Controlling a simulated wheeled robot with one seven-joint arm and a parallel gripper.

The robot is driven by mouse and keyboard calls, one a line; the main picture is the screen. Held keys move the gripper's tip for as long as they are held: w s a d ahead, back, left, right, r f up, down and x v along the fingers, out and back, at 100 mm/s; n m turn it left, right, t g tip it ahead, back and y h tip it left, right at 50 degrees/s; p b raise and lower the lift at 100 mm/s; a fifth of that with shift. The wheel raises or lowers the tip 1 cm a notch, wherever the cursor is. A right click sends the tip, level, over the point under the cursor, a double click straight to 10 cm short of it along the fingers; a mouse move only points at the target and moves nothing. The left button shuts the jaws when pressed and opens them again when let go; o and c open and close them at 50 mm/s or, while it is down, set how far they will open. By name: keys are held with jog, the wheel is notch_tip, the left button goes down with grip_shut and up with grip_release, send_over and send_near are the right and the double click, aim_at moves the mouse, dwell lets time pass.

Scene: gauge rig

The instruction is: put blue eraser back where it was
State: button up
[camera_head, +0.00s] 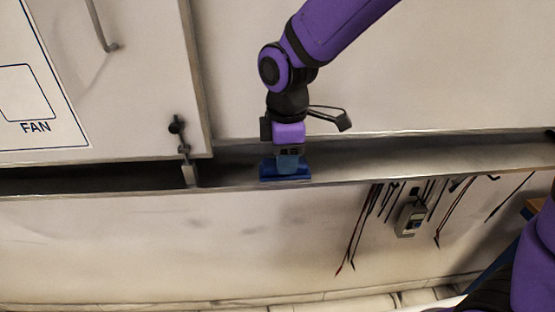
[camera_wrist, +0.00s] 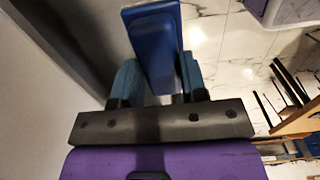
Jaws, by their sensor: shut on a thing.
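The blue eraser (camera_head: 286,174) is at the narrow grey ledge (camera_head: 400,160) below the white board, near the middle of the camera_head view. My gripper (camera_head: 287,160) comes down on it from above and is shut on it. In the wrist view the blue eraser (camera_wrist: 156,45) sits between the two teal fingers of my gripper (camera_wrist: 157,80). The eraser lies along the ledge and overlaps its front edge in the picture. I cannot tell whether it touches the ledge.
A white cabinet panel marked FAN (camera_head: 35,127) is at the upper left, with a small hanging latch (camera_head: 184,150) left of my gripper. Cables and a grey meter (camera_head: 410,218) hang below the ledge at right. The ledge right of the eraser looks clear.

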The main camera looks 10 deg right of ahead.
jog(key=w, duration=0.2)
jog(key=w+a, duration=0.1)
jog(key=w, duration=0.1)
jog(key=shift+f, duration=1.95)
jog(key=shift+f, duration=0.2)
jog(key=o, duration=0.9)
jog(key=shift+r, duration=0.15)
notch_tip(320, 180, up, 12)
jog(key=shift+r, duration=0.1)
